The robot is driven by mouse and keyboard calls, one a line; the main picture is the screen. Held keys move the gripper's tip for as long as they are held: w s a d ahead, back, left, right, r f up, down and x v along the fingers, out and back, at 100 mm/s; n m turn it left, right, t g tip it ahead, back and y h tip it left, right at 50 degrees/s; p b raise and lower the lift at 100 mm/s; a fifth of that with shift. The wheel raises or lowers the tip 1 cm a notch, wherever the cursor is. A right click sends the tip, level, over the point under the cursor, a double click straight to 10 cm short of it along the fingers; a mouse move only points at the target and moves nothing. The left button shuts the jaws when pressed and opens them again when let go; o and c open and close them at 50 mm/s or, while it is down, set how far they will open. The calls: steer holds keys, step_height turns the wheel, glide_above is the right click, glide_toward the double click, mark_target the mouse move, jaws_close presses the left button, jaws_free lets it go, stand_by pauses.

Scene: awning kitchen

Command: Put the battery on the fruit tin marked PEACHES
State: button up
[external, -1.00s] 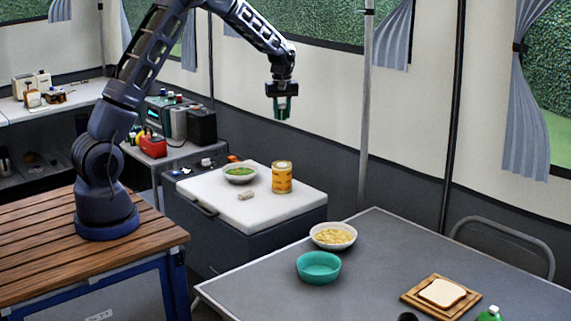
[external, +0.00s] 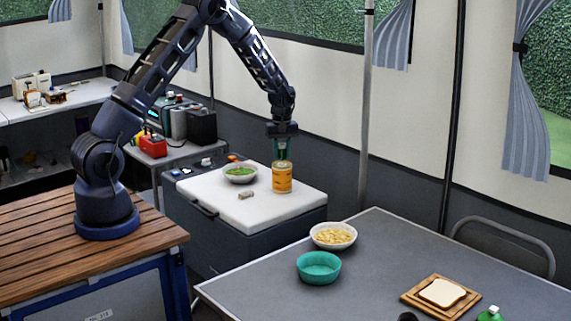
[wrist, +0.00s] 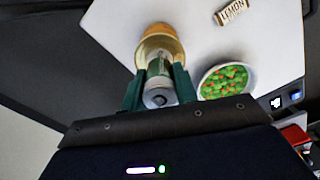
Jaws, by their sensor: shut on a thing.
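My gripper (external: 281,149) is shut on the battery, a small cylinder with a pale metal end. The battery (wrist: 158,90) shows between the green fingers in the wrist view; in the external view the fingers mostly hide it. The fruit tin (external: 281,180), orange-yellow with a pale lid, stands upright on the white cooler lid. My gripper is right above the tin, with the fingertips close to its top. In the wrist view the tin (wrist: 160,38) lies just beyond the battery. I cannot read its label, nor tell whether battery and tin touch.
A grey table (external: 400,255) with bowls and bread stands at the front right.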

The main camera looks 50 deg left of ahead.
steer(key=shift+f, duration=0.8)
steer(key=shift+f, duration=0.15)
steer(key=o, duration=1)
steer(key=shift+o, duration=0.2)
